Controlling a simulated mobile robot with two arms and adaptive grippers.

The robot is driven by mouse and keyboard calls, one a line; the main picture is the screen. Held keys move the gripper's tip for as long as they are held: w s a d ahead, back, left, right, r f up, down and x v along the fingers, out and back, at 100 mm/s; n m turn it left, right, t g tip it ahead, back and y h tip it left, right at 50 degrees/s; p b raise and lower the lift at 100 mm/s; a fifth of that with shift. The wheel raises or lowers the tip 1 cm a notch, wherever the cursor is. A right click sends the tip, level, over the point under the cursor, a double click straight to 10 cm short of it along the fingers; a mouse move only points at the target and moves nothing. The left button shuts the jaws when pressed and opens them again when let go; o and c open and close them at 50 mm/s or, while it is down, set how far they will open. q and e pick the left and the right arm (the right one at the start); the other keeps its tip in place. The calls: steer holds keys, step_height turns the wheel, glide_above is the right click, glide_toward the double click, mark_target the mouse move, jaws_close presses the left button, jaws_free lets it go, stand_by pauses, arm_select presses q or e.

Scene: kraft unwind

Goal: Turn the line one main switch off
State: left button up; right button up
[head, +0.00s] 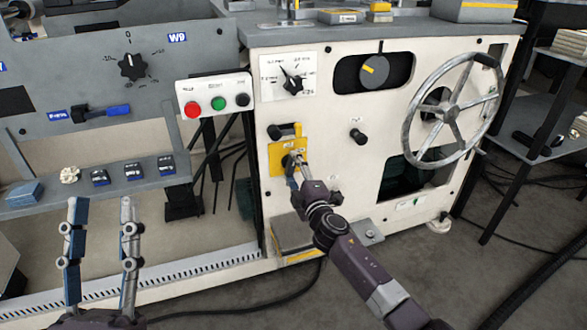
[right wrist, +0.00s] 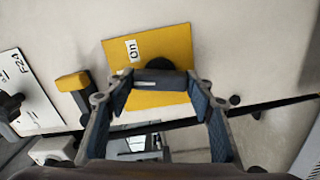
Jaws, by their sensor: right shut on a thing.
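The main switch is a dark rotary handle (right wrist: 160,78) on a yellow plate (head: 277,160) on the white machine front. In the right wrist view the yellow plate (right wrist: 172,46) carries a white "On" label (right wrist: 132,50). The handle lies roughly crosswise in that view, beside the label. My right gripper (head: 293,162) is at the plate, its fingers on either side of the handle and shut on it. It partly hides the switch in the head view. My left gripper (head: 103,203) is open and empty, low at the left, away from the switch.
A button box (head: 214,95) with red, green and black buttons is up left of the plate. A white dial panel (head: 288,76), a black knob (head: 357,135) and a large handwheel (head: 449,112) are on the machine. A grey shelf (head: 125,180) with small blocks is at left.

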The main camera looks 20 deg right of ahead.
arm_select(q)
steer(key=shift+w+f+g, duration=0.3)
steer(key=shift+w+f, duration=0.15)
steer(key=shift+w, duration=0.05)
arm_select(e)
steer(key=shift+n, duration=1.4)
arm_select(q)
steer(key=shift+f, duration=0.2)
arm_select(e)
steer(key=o, duration=1.2)
steer(key=shift+c, duration=0.2)
arm_select(q)
steer(key=shift+r, duration=0.2)
steer(key=shift+f, duration=0.1)
arm_select(e)
steer(key=s, duration=1.2)
steer(key=shift+d, duration=0.2)
steer(key=shift+a, duration=0.1)
